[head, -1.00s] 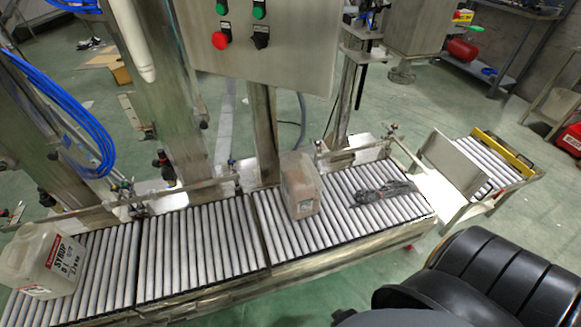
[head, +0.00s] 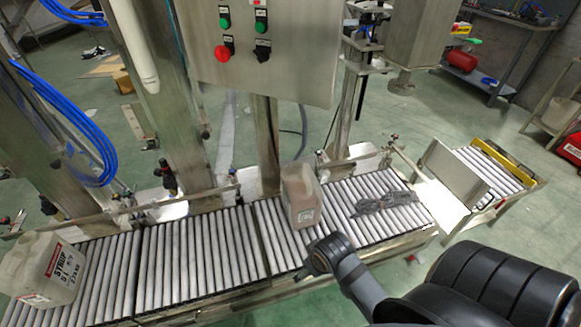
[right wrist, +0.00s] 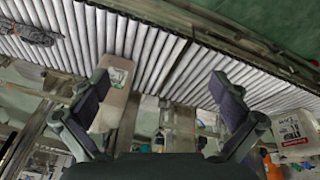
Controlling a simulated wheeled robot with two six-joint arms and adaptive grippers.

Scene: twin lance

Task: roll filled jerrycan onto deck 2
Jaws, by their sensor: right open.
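A tan jerrycan (head: 300,200) stands on the right part of the roller conveyor (head: 205,252). It also shows in the right wrist view (right wrist: 117,88), beside the left-hand finger. A second jerrycan (head: 38,270), with a red and white SYRUP label, stands at the conveyor's left end. It shows at the right edge of the right wrist view (right wrist: 297,133). I cannot tell how full either one is. My right gripper (head: 312,264) is over the conveyor's front edge, nearer me than the tan jerrycan. Its fingers are open and empty (right wrist: 163,95). My left gripper is not in view.
A dark cable bundle (head: 385,201) lies on the rollers right of the tan jerrycan. An upright metal plate (head: 452,177) stands before a separate roller section (head: 488,170) with a yellow end bar. A control box (head: 262,55) hangs behind the conveyor. The middle rollers are clear.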

